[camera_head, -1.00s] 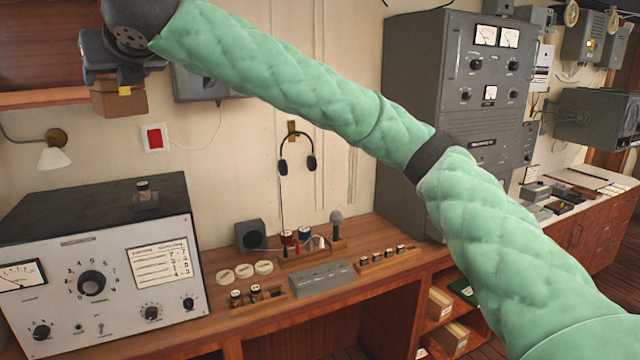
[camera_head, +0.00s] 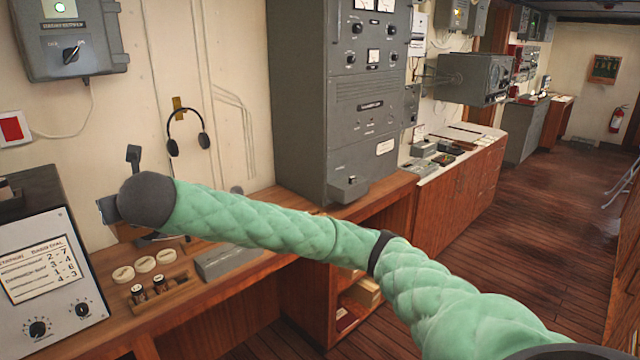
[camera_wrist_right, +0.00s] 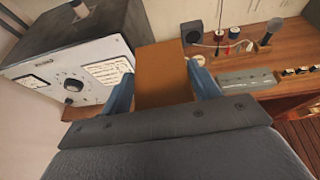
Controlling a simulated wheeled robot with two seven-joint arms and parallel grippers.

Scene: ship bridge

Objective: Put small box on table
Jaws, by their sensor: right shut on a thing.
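The small box (camera_wrist_right: 163,72) is a plain brown-orange block. In the right wrist view it sits between the blue-grey fingers of my right gripper (camera_wrist_right: 163,86), which is shut on it. The wooden table (camera_head: 215,300) runs along the wall in the head view. My right arm, in a green quilted sleeve, reaches across this view, and its dark wrist is over the table's left part. The wrist hides the box and most of the gripper there. My left gripper is in neither view.
A grey radio set with dials (camera_head: 45,265) stands at the table's left. Round pale discs (camera_head: 145,265), a small rack (camera_head: 150,290) and a grey block (camera_head: 225,258) lie on the table. A tall grey cabinet (camera_head: 335,120) stands behind. Wooden floor (camera_head: 530,220) is clear at right.

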